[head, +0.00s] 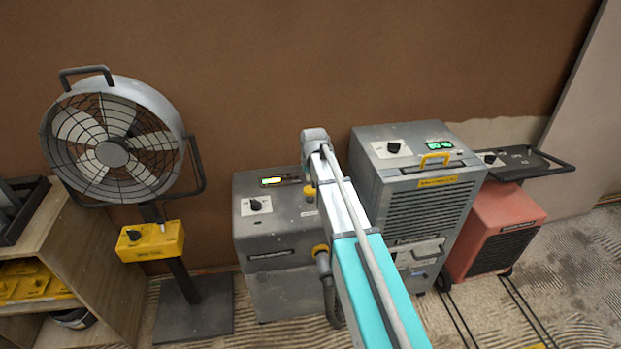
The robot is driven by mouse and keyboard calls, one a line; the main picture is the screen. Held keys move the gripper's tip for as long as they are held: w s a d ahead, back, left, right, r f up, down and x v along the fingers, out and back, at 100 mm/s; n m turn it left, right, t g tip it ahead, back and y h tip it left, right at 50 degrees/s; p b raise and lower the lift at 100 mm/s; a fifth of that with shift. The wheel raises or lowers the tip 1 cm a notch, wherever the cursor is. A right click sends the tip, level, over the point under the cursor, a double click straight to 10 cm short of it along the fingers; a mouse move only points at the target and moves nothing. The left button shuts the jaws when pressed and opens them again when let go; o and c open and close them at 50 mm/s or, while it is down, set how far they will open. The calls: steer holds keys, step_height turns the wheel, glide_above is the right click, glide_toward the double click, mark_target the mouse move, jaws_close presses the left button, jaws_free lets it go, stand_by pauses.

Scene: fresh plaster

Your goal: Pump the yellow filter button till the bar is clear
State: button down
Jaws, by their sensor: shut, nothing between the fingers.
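The grey filter unit (275,235) stands on the floor against the brown wall, left of my arm. The round yellow button (309,189) is on its top at the right, partly hidden by my arm. The bar (271,181) is a small dark display on the same top; its left part is lit yellow-green and the rest is dark. My gripper (309,181) points down right at the yellow button, small and mostly hidden by my arm. It is shut and empty. I cannot tell whether its tips touch the button.
A dark knob (256,204) and a hose (327,285) are on the filter unit. A taller grey machine (425,205) stands close on the right, a red heater (503,228) beyond it. A fan (113,145) and wooden shelf (100,275) stand left.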

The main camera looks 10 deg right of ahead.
mark_target(310, 191)
steer(key=shift+f+b, duration=1.7)
steer(key=shift+f, duration=0.3)
steer(key=shift+f, duration=0.15)
step_height(310, 191, down, 3)
steer(key=b, duration=0.3)
steer(key=shift+r, duration=0.2)
steer(key=shift+s+r, duration=0.1)
steer(key=shift+r, duration=0.05)
step_height(310, 191, up, 4)
steer(key=p, duration=0.4)
steer(key=shift+r+p, duration=0.1)
steer(key=shift+p, duration=0.2)
steer(key=p+v, duration=0.9)
steer(key=shift+r, duration=0.35)
